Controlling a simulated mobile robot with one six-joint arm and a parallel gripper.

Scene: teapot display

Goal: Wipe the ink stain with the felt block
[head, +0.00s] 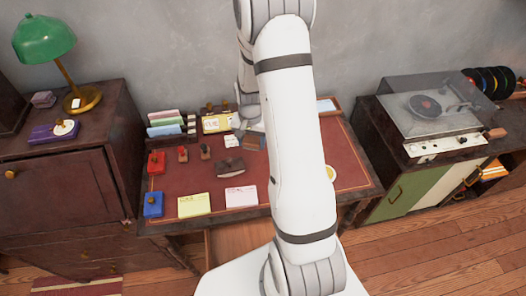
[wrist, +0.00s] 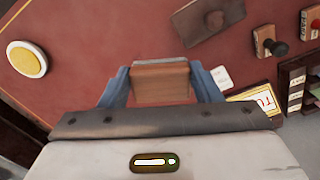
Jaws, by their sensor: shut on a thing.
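My gripper (wrist: 161,82) is shut on a brown, wood-coloured block, the felt block (wrist: 160,82), held between its two blue fingers in the wrist view. The block is over or on the red desk top (wrist: 110,30); I cannot tell whether it touches. In the head view my arm covers much of the desk's middle, and the gripper is small and partly hidden near the back of the desk. I cannot make out an ink stain in either view; it may be behind my arm or under the block.
A dark brown rocker blotter (head: 230,167) lies near the gripper. A round yellow dish (wrist: 27,58) is on the desk. Stamps (head: 156,163), a blue block (head: 153,205) and note pads (head: 194,204) sit left and front. A record player (head: 430,110) stands right, a green lamp (head: 44,40) left.

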